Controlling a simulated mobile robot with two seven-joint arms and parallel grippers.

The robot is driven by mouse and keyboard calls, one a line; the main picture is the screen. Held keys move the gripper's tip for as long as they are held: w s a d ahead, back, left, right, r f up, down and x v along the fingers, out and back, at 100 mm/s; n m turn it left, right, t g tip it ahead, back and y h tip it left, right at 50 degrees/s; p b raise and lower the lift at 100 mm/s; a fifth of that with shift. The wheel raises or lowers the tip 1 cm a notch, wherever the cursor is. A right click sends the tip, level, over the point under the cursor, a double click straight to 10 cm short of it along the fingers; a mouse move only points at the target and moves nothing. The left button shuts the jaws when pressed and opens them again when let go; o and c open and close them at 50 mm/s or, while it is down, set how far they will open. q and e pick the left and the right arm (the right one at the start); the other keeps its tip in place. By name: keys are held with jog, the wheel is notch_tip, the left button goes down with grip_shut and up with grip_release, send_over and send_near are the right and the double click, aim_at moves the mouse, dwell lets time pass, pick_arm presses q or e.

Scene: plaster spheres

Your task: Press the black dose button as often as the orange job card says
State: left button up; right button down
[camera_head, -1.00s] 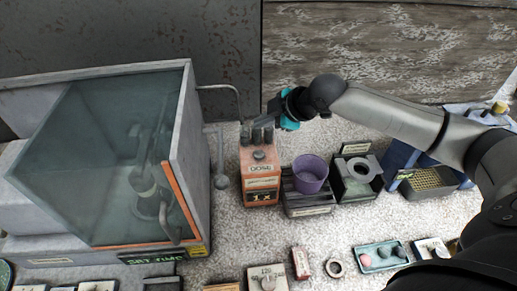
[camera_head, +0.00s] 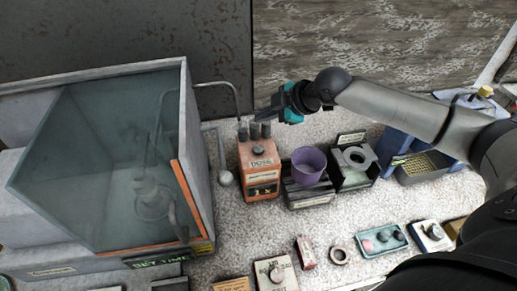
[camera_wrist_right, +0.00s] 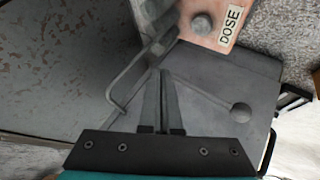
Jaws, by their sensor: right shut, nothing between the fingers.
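The orange dose box (camera_head: 259,176) stands right of the glass cabinet. The dark round dose button (camera_head: 258,150) is on its top, behind a DOSE label; the button also shows in the right wrist view (camera_wrist_right: 202,24). My right gripper (camera_head: 265,114) is shut and empty, behind and above the box's dark posts (camera_head: 255,131), apart from the button. Its closed fingers (camera_wrist_right: 162,75) point toward the box in the wrist view. A dark panel on the box front seems to read 1x. An orange card (camera_head: 231,285) is cut off at the bottom edge; its text is unreadable. My left gripper is not in view.
The glass cabinet (camera_head: 110,150) fills the left, with a bent pipe (camera_head: 222,86) beside it. A purple cup (camera_head: 309,165) in a dark holder and a grey ring block (camera_head: 355,157) stand right of the box. Several small items line the front. Pale speckled bench lies between.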

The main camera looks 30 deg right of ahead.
jog(key=b, duration=0.7)
send_over(263, 150)
jog(key=shift+w+f, duration=0.1)
jog(key=shift+f, duration=3.95)
jog(key=shift+f, duration=0.15)
jog(key=shift+f, duration=0.25)
jog(key=shift+f, duration=0.65)
jog(key=shift+r, duration=0.1)
jog(key=shift+r+p, duration=0.9)
jog(key=shift+p, duration=0.1)
